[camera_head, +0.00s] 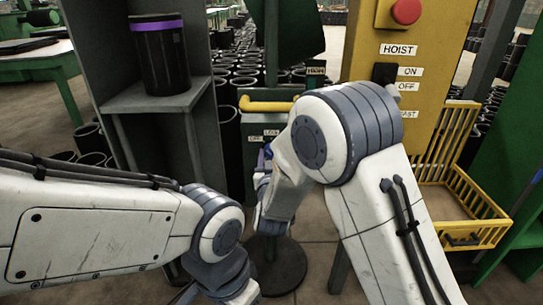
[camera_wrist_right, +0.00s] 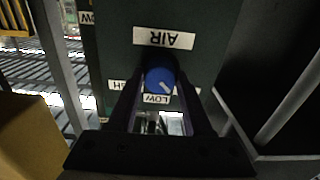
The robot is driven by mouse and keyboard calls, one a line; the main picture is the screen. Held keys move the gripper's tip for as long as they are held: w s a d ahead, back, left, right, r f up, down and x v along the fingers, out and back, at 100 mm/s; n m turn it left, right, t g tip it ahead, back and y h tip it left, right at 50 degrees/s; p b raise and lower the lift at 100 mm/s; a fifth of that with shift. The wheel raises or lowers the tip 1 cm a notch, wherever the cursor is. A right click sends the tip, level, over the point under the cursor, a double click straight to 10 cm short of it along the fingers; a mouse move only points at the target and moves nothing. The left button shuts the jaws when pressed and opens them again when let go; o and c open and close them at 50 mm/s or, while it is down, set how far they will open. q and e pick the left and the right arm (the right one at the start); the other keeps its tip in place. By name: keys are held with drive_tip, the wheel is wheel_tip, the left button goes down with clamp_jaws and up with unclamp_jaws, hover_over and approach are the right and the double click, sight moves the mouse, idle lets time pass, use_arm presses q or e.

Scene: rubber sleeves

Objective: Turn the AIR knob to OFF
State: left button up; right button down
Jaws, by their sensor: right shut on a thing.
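The AIR knob is a blue round knob (camera_wrist_right: 158,80) on a dark green panel (camera_wrist_right: 205,18), seen upside down in the right wrist view. The AIR label (camera_wrist_right: 163,38) is beside it. The white mark on the knob points to the lower right of that view, between the LOW label (camera_wrist_right: 157,99) and the right finger. My right gripper (camera_wrist_right: 160,86) is shut on the knob, one finger on each side. The head view shows only a bit of that gripper (camera_head: 264,162) at the panel, mostly behind my arm. My left arm shows at lower left, its gripper out of frame.
A yellow HOIST panel (camera_head: 422,75) with a red button (camera_head: 406,10) stands to the right. A yellow handle bar (camera_head: 266,106) crosses above the knob panel. A grey shelf (camera_head: 150,97) with a black sleeve (camera_head: 160,60) is on the left. A yellow wire basket (camera_head: 478,212) is at right.

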drive_tip(key=shift+f, duration=0.15)
drive_tip(key=shift+c, duration=1.6)
unclamp_jaws()
drive_tip(key=shift+s, duration=0.1)
drive_tip(key=s+p, duration=0.1)
drive_tip(key=s, duration=0.9)
drive_tip(key=shift+s+p, duration=0.2)
drive_tip(key=shift+p, duration=0.2)
